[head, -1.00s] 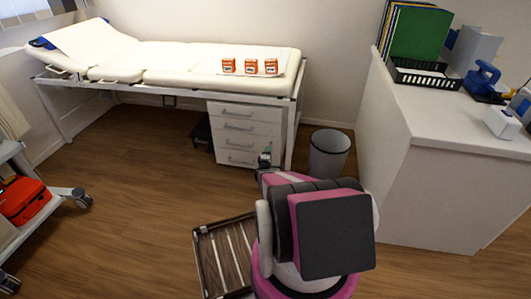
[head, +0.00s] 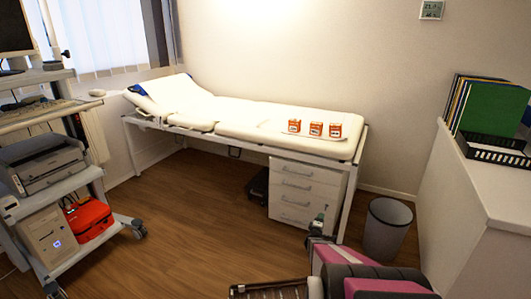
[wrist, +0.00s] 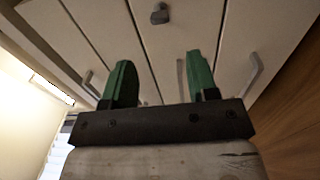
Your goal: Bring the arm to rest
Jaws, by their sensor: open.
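My gripper (head: 318,222) stands low in the head view, in front of the white drawer cabinet (head: 304,190). In the wrist view my gripper (wrist: 160,80) has two green fingers spread apart with nothing between them. Behind them the pale drawer fronts (wrist: 180,30) and their grey handles fill much of the picture. My arm's pink and dark links show at the bottom right of the head view, partly cut off by the edge.
An examination bed (head: 235,117) stands along the wall with three orange boxes (head: 315,129) on it. A waste bin (head: 387,228) is right of the cabinet. A trolley (head: 85,258) with a red bag stands left. A slatted wooden thing (head: 270,290) lies low. Open floor lies between.

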